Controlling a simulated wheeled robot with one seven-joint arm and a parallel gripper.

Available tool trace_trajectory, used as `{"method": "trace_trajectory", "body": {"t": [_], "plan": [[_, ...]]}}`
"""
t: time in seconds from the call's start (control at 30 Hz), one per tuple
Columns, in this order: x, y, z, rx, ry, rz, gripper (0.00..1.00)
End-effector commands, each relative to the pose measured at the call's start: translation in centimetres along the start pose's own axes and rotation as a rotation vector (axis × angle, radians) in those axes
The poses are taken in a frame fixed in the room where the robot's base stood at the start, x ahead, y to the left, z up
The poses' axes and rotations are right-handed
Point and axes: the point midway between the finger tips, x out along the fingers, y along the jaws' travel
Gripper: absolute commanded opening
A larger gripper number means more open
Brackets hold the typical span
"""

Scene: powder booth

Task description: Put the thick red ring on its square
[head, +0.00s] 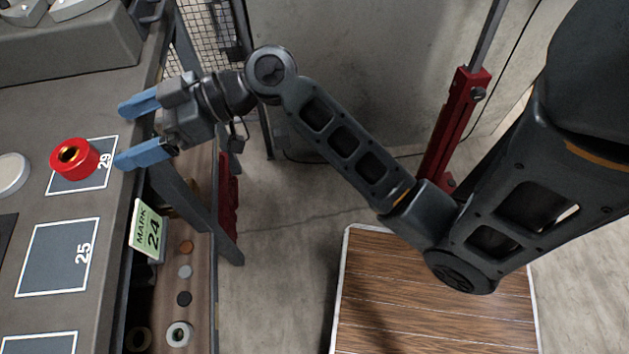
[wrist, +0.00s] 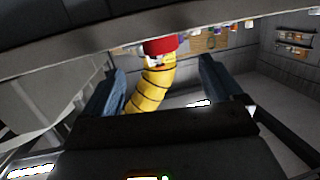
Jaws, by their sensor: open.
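The thick red ring (head: 75,158) lies on the bench in the head view, on the square marked 29 (head: 99,178). It covers the square's left part and appears to overlap its left outline. My gripper (head: 121,135) is open and empty, its blue fingers pointing left toward the ring from the bench's right edge, apart from it. In the wrist view a red thing (wrist: 160,45), seemingly the ring, shows between the open fingers. A square marked 25 (head: 55,258) is bare. Part of another outlined square (head: 40,345) shows at the bottom. A sign (head: 148,232) reads MARK 24.
A white disc (head: 12,172) lies left of the ring. A grey block (head: 70,55) stands at the back of the bench. A lower shelf (head: 200,260) holds several small round pieces. A yellow ribbed hose (wrist: 152,88) shows in the wrist view.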

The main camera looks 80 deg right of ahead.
Motion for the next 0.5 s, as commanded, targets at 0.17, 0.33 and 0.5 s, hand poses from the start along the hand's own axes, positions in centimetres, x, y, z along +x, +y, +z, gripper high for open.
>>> {"method": "trace_trajectory", "body": {"t": [0.17, 0.33, 0.5], "plan": [[-1.6, -2.1, 4.9, 0.099, -0.093, 0.117, 0.93], [-5.4, -5.0, 9.8, 0.177, -0.185, 0.286, 0.93], [-10.3, -8.0, 12.3, 0.193, -0.224, 0.425, 0.93]]}}
